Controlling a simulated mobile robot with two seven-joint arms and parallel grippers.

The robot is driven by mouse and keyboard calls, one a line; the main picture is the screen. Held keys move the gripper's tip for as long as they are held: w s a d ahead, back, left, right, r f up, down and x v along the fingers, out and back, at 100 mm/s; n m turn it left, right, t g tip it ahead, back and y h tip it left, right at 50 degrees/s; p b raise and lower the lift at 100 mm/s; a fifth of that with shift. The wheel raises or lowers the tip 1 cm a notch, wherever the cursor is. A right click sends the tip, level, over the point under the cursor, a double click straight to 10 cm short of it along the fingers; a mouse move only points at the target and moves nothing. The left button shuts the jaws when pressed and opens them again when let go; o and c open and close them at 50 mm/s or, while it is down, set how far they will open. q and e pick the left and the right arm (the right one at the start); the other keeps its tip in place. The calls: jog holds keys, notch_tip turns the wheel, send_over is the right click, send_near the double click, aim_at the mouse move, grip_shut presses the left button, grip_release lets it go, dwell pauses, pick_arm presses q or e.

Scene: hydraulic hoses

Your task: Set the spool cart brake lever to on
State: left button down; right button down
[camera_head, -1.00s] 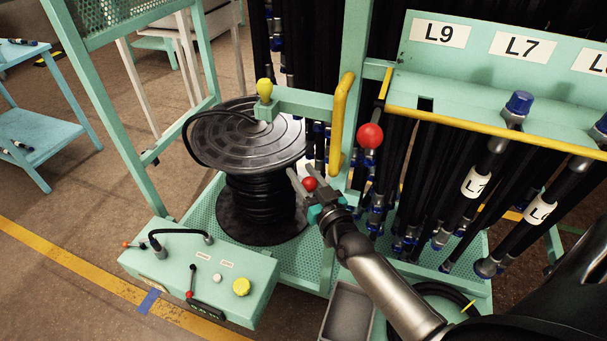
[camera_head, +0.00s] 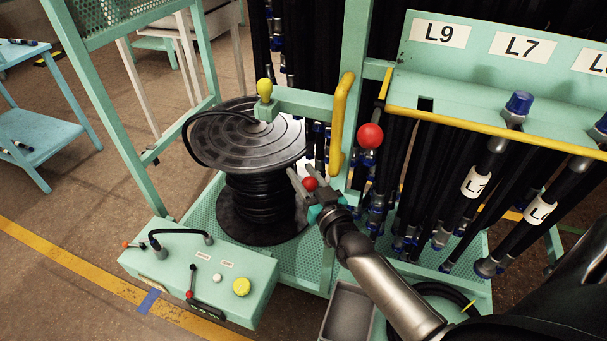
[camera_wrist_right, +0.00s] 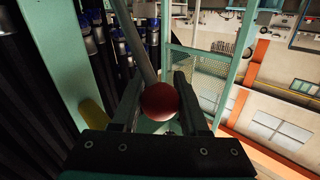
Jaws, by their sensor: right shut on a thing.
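The brake lever's red ball knob (camera_head: 310,184) sits beside the hose spool at the cart post. My right gripper (camera_head: 307,177) is shut on this knob, with a finger on either side of it. In the right wrist view the red knob (camera_wrist_right: 160,101) shows between the two fingers, with a grey rod (camera_wrist_right: 136,45) running up and left from it. The spool cart (camera_head: 265,100) is mint green and carries a spool (camera_head: 258,140) of black hose. Any on or off marking for the lever cannot be made out. My left gripper is not in view.
A larger red ball (camera_head: 370,136) and a yellow handle (camera_head: 342,120) stand close above my right gripper. Hanging hoses and a labelled rack (camera_head: 480,95) crowd the right. A control box (camera_head: 205,275) is at lower left. Open floor (camera_head: 60,225) lies farther left.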

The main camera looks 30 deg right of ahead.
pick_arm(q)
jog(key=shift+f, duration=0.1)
pick_arm(e)
jog(key=shift+f, duration=0.1)
